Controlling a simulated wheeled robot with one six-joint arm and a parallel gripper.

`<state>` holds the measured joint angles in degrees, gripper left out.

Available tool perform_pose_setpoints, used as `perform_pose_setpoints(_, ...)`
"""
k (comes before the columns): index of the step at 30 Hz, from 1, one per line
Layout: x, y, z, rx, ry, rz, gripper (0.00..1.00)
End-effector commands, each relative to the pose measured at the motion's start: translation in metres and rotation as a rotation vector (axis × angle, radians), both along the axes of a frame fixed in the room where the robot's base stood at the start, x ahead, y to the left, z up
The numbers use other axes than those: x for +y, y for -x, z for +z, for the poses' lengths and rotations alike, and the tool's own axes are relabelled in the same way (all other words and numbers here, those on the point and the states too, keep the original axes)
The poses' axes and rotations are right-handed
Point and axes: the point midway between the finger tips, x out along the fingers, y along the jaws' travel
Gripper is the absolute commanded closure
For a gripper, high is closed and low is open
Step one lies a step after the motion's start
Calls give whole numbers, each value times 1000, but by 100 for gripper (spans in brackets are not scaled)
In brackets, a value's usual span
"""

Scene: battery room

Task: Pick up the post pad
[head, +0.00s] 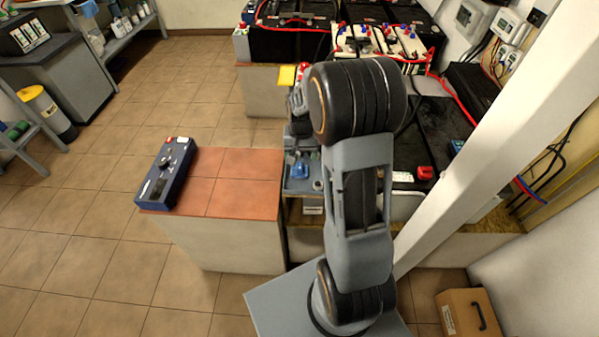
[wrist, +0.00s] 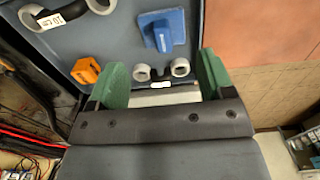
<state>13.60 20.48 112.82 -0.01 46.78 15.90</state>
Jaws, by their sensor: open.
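The blue block with a raised grip (wrist: 162,32), which looks like the post pad, lies on a grey-blue tray (wrist: 118,25) in the wrist view. A blue item (head: 298,168), probably the same one, shows in the tray in the head view. My gripper (wrist: 163,75) is open, with green finger pads either side of a small double-ringed grey piece (wrist: 180,68). The blue block is beyond the fingertips, slightly above their middle in the picture. Nothing is held. My arm hides most of the gripper in the head view.
A blue meter box (head: 166,175) stands on the tiled reddish top (head: 235,185). Batteries (head: 292,40) with red cables stand behind. A white post (head: 500,130) rises at right.

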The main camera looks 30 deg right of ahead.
Motion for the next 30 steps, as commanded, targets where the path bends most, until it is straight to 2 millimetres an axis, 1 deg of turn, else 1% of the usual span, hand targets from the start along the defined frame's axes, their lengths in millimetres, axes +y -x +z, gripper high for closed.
perform_pose_setpoints(1,0,0,-7,1,0,0,26)
perform_pose_setpoints(3,0,0,-13,1,0,1,26)
perform_pose_setpoints(10,0,0,-25,1,0,1,26)
perform_pose_setpoints(15,2,-3,-49,2,-1,1,26)
perform_pose_setpoints(19,2,-4,-64,0,0,0,26)
perform_pose_setpoints(24,2,-4,-72,-1,0,0,26)
perform_pose_setpoints(30,2,-4,-72,-2,0,0,26)
